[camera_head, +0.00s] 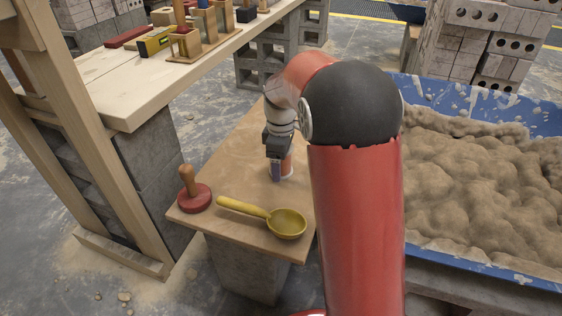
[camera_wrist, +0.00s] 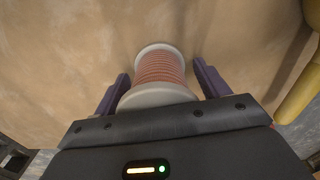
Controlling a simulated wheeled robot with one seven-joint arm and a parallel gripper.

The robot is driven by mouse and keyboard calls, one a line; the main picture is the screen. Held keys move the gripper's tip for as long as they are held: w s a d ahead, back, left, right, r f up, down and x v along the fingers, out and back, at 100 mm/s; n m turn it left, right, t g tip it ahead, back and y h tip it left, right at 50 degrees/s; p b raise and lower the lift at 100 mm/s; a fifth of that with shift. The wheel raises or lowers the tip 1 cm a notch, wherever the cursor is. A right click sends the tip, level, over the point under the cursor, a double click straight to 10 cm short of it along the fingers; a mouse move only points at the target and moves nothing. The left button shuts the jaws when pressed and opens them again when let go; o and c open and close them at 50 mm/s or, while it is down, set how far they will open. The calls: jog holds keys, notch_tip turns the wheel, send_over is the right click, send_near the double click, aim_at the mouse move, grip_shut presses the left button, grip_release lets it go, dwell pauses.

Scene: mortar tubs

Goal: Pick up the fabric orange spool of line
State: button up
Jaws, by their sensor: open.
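The orange spool of line (camera_wrist: 160,72) has pale end flanges and stands between the two purple fingers of my gripper (camera_wrist: 160,90) in the wrist view. The fingers are apart, with a gap visible on each side of the spool. In the head view, my gripper (camera_head: 281,171) points down at the small wooden table (camera_head: 241,165). Only a sliver of the orange spool (camera_head: 287,166) shows there, behind the finger; the rest is hidden by my gripper and arm.
A yellow ladle (camera_head: 285,223) and a red round tool with a wooden handle (camera_head: 194,190) lie on the table's near end. A blue tub (camera_head: 545,128) of mortar stands to the right. A wooden bench (camera_head: 125,100) stands to the left.

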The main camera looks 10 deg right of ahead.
jog(key=shift+c, duration=0.4)
jog(key=c, duration=0.8)
jog(key=shift+r, duration=0.1)
jog(key=shift+r, duration=0.1)
